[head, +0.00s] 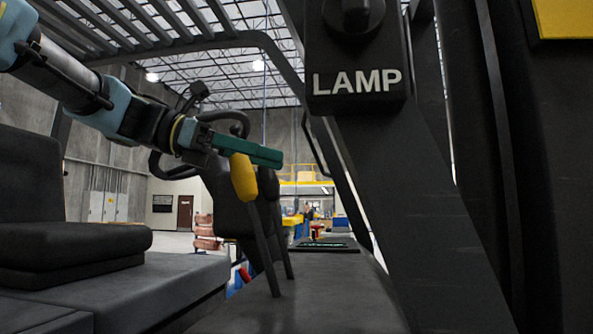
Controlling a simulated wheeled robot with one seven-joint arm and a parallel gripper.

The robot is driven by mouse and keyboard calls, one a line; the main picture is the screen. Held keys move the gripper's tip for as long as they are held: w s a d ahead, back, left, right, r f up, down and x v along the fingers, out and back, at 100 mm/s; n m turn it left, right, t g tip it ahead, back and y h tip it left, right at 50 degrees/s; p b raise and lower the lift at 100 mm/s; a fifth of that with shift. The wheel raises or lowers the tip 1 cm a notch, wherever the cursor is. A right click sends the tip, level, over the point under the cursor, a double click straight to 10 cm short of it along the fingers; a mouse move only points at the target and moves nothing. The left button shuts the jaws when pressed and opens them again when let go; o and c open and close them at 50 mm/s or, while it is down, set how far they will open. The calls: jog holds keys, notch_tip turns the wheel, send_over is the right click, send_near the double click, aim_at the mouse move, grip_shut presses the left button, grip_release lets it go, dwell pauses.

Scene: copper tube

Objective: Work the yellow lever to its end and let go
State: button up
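The yellow lever (243,178) has an oblong yellow knob on a dark shaft that runs down to the black console; it leans to the upper left. My gripper (272,156) comes in from the upper left, with its green fingers pointing right. The fingers lie across the top of the yellow knob in the picture. I see the fingers from the side as one green bar, so the gap between them is hidden. I cannot tell whether they touch the knob.
A second lever with a black knob (268,184) stands close on the right of the yellow one. A dark seat (70,245) is at left. A thick dark post with a LAMP switch box (356,85) fills the right. A steering wheel (170,170) is behind my gripper.

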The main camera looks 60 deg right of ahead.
aim_at(240, 162)
jog(key=shift+v, duration=1.85)
jog(key=shift+a, duration=0.1)
jog(key=w+a+p, duration=0.4)
jog(key=w+a, duration=0.2)
jog(key=w, duration=0.5)
jog(key=shift+f, duration=0.5)
jog(key=shift+s, duration=0.1)
jog(key=shift+r+p, duration=0.15)
jog(key=shift+p, duration=0.45)
